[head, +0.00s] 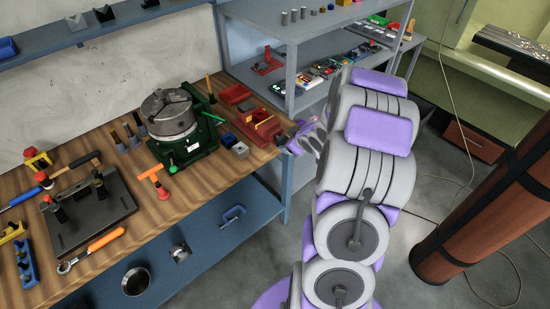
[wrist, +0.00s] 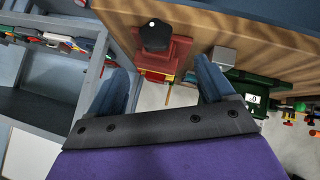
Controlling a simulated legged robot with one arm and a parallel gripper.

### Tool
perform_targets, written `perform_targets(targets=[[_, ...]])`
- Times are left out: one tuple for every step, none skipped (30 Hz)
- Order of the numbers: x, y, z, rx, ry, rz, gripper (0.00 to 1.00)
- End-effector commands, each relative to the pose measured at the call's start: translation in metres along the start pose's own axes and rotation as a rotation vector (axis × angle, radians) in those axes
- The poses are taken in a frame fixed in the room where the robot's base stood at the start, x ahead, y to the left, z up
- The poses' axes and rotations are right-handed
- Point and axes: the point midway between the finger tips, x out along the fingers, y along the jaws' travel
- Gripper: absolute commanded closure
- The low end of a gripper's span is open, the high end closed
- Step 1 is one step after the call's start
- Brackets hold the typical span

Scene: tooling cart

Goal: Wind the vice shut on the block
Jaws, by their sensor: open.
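The red vice (head: 258,126) stands at the right front end of the wooden bench. A yellow piece (head: 265,122) shows at its top, perhaps the block; I cannot tell if the jaws touch it. In the wrist view the red vice (wrist: 172,55) lies ahead, with a black round knob (wrist: 155,36) on its near end. My gripper (head: 298,138) is just off the bench edge, to the right of the vice. In the wrist view my gripper (wrist: 162,68) is open and empty, its two blue-grey fingers apart on either side of the vice, not visibly touching it.
A grey block (head: 240,150) and a blue block (head: 228,138) sit left of the vice. A green rotary chuck (head: 180,125) stands behind them. Grey shelves (head: 300,62) with small parts rise behind my arm.

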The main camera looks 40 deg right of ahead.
Motion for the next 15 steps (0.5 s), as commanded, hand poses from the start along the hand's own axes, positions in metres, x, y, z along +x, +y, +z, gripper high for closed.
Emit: perform_targets(targets=[[-0.005, -0.002, -0.007, -0.002, -0.016, 0.003, 0.18], [-0.008, -0.004, -0.009, -0.001, -0.029, 0.004, 0.18], [-0.012, -0.006, -0.011, 0.001, -0.048, 0.005, 0.18], [-0.015, -0.007, -0.013, 0.002, -0.061, 0.007, 0.18], [-0.018, -0.009, -0.016, 0.005, -0.072, 0.007, 0.18], [-0.022, -0.012, -0.018, 0.008, -0.09, 0.008, 0.18], [-0.025, -0.014, -0.019, 0.011, -0.105, 0.008, 0.18], [-0.029, -0.016, -0.021, 0.014, -0.118, 0.009, 0.18], [-0.034, -0.018, -0.024, 0.016, -0.131, 0.01, 0.18], [-0.037, -0.02, -0.025, 0.019, -0.143, 0.012, 0.18], [-0.041, -0.022, -0.027, 0.022, -0.157, 0.012, 0.18], [-0.046, -0.025, -0.029, 0.025, -0.174, 0.012, 0.18], [-0.049, -0.027, -0.03, 0.029, -0.185, 0.013, 0.18], [-0.053, -0.03, -0.032, 0.032, -0.197, 0.012, 0.18], [-0.058, -0.033, -0.034, 0.036, -0.214, 0.013, 0.18]])
